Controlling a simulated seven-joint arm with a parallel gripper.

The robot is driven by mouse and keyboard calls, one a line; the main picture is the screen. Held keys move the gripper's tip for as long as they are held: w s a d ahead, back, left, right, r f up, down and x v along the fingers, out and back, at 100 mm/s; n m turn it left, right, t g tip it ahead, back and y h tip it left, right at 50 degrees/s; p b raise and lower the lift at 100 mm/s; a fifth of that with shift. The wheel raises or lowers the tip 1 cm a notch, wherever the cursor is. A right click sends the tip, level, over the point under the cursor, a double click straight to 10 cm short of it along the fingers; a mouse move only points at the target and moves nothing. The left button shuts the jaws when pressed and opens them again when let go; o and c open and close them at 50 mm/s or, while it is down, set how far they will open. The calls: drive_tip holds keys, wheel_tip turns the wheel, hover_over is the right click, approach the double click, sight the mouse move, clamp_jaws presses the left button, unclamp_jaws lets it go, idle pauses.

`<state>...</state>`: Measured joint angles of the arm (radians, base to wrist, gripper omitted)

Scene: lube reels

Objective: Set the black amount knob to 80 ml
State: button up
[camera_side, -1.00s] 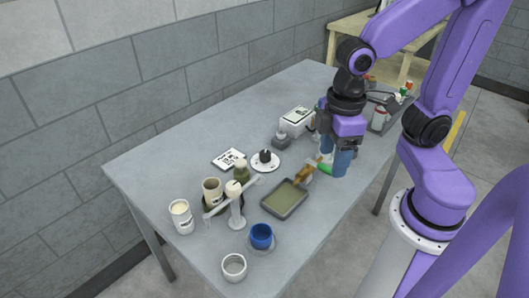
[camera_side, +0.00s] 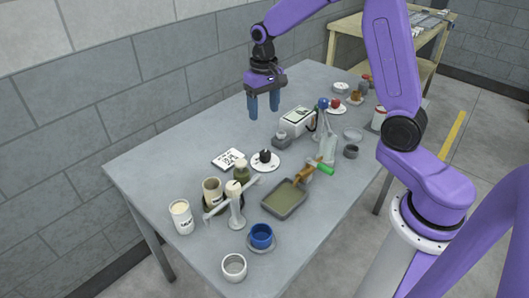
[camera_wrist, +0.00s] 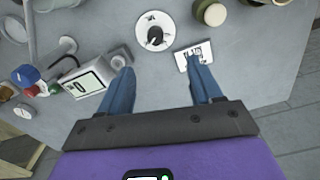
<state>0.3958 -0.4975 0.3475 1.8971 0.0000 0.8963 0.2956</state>
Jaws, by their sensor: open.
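The black amount knob (camera_side: 265,155) stands on a round white dial plate (camera_side: 257,167) near the middle of the table. In the wrist view the knob (camera_wrist: 154,35) shows near the top centre, with a pale pointer line and dark marks around it on the plate; the marks are too small to read. My gripper (camera_side: 263,112) is open and empty. It hangs above the table, behind the knob. In the wrist view its two blue fingers (camera_wrist: 160,90) are spread apart, with the knob ahead of them and between their lines.
A printed white card (camera_side: 228,159) lies left of the dial. A white box with a display (camera_side: 298,120) stands to its right, with a small grey piece beside it. Jars, a blue cup (camera_side: 261,236) and a green-filled tray (camera_side: 285,198) stand nearer. The table's back left is clear.

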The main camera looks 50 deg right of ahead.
drive_tip(key=w+d, duration=0.1)
approach(264, 152)
drive_tip(key=shift+m, duration=0.4)
wheel_tip(264, 152, down, 10)
drive_tip(key=shift+d+f, duration=0.1)
drive_tip(key=c, duration=1)
